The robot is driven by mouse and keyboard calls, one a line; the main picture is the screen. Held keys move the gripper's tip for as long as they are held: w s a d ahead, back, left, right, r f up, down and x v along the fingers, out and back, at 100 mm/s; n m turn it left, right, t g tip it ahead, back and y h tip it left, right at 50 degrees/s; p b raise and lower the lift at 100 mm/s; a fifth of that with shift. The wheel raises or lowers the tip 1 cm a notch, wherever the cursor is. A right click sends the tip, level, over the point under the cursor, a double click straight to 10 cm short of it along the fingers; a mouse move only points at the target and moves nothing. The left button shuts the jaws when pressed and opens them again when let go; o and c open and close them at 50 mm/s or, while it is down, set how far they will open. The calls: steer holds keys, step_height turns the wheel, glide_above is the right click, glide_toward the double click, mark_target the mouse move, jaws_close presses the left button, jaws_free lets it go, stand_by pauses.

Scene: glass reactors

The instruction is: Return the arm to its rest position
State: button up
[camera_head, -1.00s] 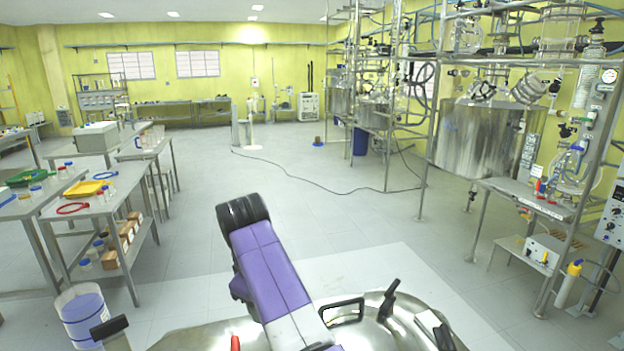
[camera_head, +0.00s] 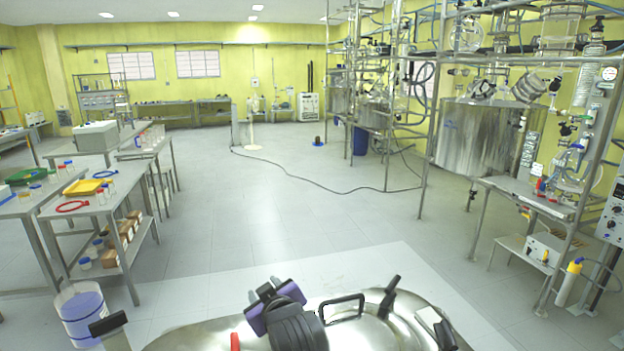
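My arm (camera_head: 298,328) is folded low at the bottom middle of the head view, seen nearly end-on. A black round joint is nearest, with short purple parts just beyond and to its left. Whether the gripper is open or shut does not show, and nothing held can be made out. The arm appears over a shiny steel surface (camera_head: 395,332) with black handles. I cannot tell whether they touch.
Steel tables (camera_head: 112,205) with trays and bottles stand left, above a blue-filled bucket (camera_head: 83,315). A metal frame with a large steel vessel (camera_head: 480,140) and glassware stands right. The middle floor (camera_head: 270,190) is clear except for a dark cable (camera_head: 300,184).

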steer(key=s+d+f+t, duration=0.1)
steer(key=s+d+f, duration=0.1)
steer(key=s, duration=0.1)
steer(key=s+d+f+m+b, duration=0.1)
steer(key=s+d+f, duration=0.1)
steer(key=s+d, duration=0.1)
steer(key=s+d+f+m+t, duration=0.1)
steer(key=s+d+f, duration=0.1)
steer(key=s+d, duration=0.1)
steer(key=shift+s+d+f+t+y, duration=0.15)
steer(key=shift+s+f+t+y, duration=0.05)
steer(key=shift+f+t+y, duration=0.15)
steer(key=s+d+f+m+h+b, duration=0.2)
steer(key=s+d, duration=0.5)
steer(key=s, duration=0.8)
steer(key=s+d+f+m+h+b, duration=0.1)
steer(key=s+d+f+m+b, duration=0.1)
steer(key=s+d, duration=0.6)
steer(key=s+d+f+m+h+b, duration=0.2)
steer(key=s+d, duration=0.5)
steer(key=s, duration=1.6)
steer(key=shift+d+m+h+b, duration=0.15)
steer(key=shift+m+h+b, duration=0.25)
steer(key=shift+b, duration=0.15)
